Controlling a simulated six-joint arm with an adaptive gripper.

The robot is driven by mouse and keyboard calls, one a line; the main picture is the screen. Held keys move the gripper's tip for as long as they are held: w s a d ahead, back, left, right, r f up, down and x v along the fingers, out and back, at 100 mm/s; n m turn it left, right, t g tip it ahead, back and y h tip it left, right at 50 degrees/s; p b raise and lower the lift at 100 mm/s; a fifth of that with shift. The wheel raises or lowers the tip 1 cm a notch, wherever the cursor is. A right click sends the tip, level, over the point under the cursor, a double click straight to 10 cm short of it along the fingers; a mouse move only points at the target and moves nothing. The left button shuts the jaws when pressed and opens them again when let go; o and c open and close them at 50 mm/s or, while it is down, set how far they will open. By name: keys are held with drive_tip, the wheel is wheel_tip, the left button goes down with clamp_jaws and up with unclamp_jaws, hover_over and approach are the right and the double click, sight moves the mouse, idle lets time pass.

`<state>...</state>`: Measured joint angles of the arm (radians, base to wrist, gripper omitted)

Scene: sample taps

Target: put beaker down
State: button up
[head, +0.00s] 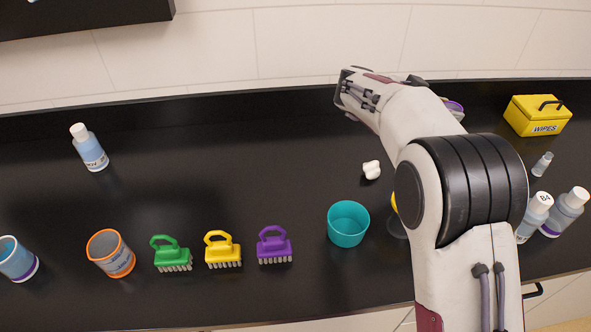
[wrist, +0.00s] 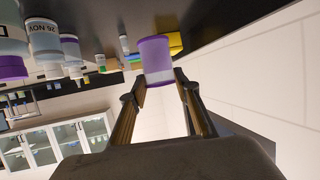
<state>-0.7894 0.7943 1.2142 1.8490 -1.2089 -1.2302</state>
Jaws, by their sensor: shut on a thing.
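A purple beaker with a pale band (wrist: 160,62) is between the fingertips of my gripper (wrist: 161,82) in the wrist view. The gripper is shut on it. In the head view only a small purple part of the beaker (head: 454,107) shows beyond my arm, towards the back of the bench, and my arm hides the fingers. The wrist view shows the scene upside down, with the black bench at the top. I cannot tell whether the beaker touches the bench.
On the black bench (head: 250,185) stand a teal cup (head: 348,226), an orange-rimmed beaker (head: 112,256), several brushes (head: 222,250) and a small white item (head: 371,170). A yellow wipes box (head: 537,117) is at back right, bottles (head: 565,212) at right.

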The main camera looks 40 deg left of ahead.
drive_tip(key=s+a+f+n+t+y, duration=0.1)
drive_tip(key=s+a+n+y, duration=0.9)
drive_tip(key=s+a, duration=1.8)
drive_tip(key=shift+s+a+f+n+y, duration=0.3)
drive_tip(key=shift+a+f+y, duration=0.25)
drive_tip(key=shift+a+y, duration=0.45)
drive_tip(key=shift+f, duration=0.1)
wheel_tip(320, 180, down, 6)
drive_tip(key=shift+f, duration=0.1)
drive_tip(key=shift+f, duration=1.8)
drive_tip(key=shift+f, duration=0.15)
